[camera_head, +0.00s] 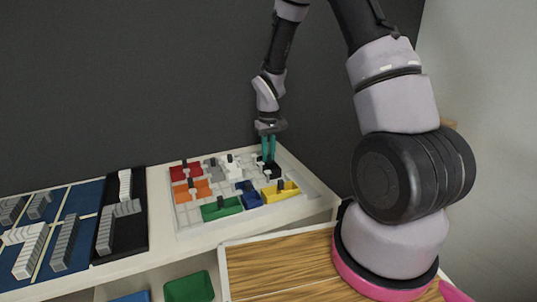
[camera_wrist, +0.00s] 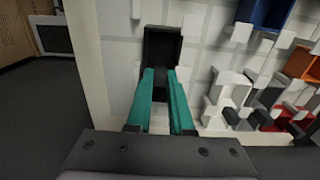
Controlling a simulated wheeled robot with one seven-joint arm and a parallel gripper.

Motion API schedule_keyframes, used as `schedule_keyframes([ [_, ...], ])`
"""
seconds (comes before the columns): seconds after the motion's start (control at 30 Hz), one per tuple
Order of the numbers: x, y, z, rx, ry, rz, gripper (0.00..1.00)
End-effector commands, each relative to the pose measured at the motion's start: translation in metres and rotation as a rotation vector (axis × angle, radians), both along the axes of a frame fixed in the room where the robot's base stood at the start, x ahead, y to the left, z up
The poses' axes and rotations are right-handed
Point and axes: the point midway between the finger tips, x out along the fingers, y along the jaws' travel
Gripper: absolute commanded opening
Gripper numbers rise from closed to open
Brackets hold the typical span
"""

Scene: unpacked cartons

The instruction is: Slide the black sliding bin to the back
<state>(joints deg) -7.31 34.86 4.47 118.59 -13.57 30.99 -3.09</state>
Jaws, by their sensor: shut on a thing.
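The black sliding bin (camera_head: 272,171) sits near the back right of a white gridded tray (camera_head: 307,190) on the shelf top. It also shows in the wrist view (camera_wrist: 162,42), at the top centre. My gripper (camera_head: 268,158) points down at the bin from above with its teal fingers. In the wrist view my gripper (camera_wrist: 160,75) has its fingertips at the bin's near end, shut on a part of it. The gripped part is mostly hidden between the fingers.
Red (camera_head: 185,171), orange (camera_head: 192,190), green (camera_head: 221,208), blue (camera_head: 250,197), yellow (camera_head: 281,192) and white (camera_head: 231,168) bins share the tray. A dark wall (camera_head: 130,80) stands behind. A blue panel with grey pieces (camera_head: 65,245) lies left.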

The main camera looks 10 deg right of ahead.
Motion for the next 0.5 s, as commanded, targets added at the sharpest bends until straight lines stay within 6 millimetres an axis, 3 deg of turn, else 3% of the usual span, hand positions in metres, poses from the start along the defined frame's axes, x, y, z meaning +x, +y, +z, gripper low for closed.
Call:
schedule_keyframes([
  [0.37,0.001,0.0,0.0,0.0,-0.001,0.0,0.0],
  [0.5,0.017,0.003,0.0,0.001,-0.003,0.0,0.0],
])
